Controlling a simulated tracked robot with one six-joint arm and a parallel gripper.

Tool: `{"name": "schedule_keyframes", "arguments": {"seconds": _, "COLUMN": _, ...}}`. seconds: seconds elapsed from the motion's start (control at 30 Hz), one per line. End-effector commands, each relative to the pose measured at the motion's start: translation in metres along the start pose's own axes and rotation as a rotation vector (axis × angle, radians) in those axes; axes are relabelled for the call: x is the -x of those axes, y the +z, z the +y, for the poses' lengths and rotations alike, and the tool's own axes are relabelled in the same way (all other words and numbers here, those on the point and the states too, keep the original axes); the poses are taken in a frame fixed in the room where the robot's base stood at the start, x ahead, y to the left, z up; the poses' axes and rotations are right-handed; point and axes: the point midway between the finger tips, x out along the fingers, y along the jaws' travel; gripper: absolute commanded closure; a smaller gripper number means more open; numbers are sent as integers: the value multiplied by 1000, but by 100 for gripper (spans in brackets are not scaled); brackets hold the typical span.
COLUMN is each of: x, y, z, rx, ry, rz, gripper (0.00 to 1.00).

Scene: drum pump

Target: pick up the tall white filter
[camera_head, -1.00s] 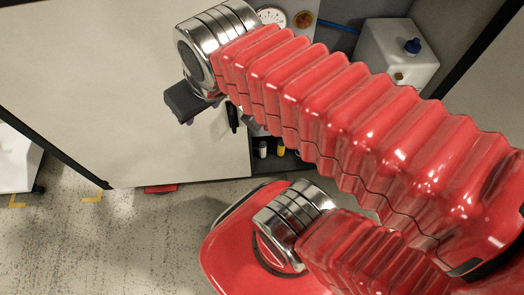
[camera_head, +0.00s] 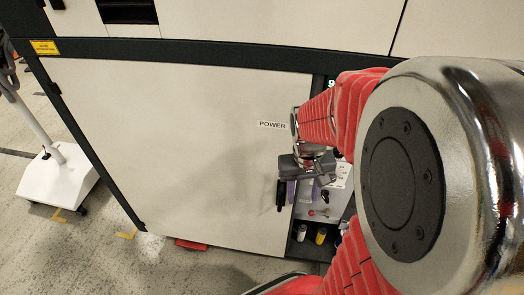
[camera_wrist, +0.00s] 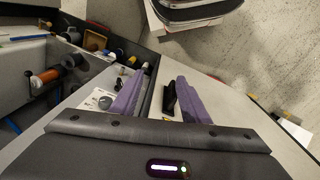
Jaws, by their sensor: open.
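A small white upright cylinder (camera_head: 301,232), which looks like the white filter, stands low in the narrow open bay beside the large pale panel. A yellow cylinder (camera_head: 321,235) stands just to its right. My gripper (camera_wrist: 160,80) is open, with its two purple fingers apart and nothing held. In the head view it is at the panel's right edge, above and apart from the white cylinder. A black handle (camera_wrist: 169,98) shows between the fingers in the wrist view. Small pale items (camera_wrist: 130,62) show beyond the left fingertip; I cannot tell which is the filter.
The large pale panel (camera_head: 180,150) borders the bay on the left and carries the black handle (camera_head: 281,194). A grey control box with knobs (camera_head: 316,205) is inside the bay. A white wheeled stand (camera_head: 58,177) is at far left. Open floor (camera_head: 110,250) lies in front.

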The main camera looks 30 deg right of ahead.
Motion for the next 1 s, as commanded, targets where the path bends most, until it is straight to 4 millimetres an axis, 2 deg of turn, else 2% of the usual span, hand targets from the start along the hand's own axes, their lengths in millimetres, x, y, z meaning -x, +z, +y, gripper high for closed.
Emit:
{"name": "schedule_keyframes", "arguments": {"seconds": 0.03, "x": -11, "y": -2, "z": 8, "rx": -13, "ry": 3, "rz": -21, "gripper": 58}}
{"name": "schedule_keyframes", "arguments": {"seconds": 0.47, "x": -100, "y": -24, "z": 70, "rx": -76, "ry": 29, "rz": -115, "gripper": 58}}
{"name": "schedule_keyframes", "arguments": {"seconds": 1.0, "x": -231, "y": -27, "z": 141, "rx": -101, "ry": 24, "rz": -153, "gripper": 58}}
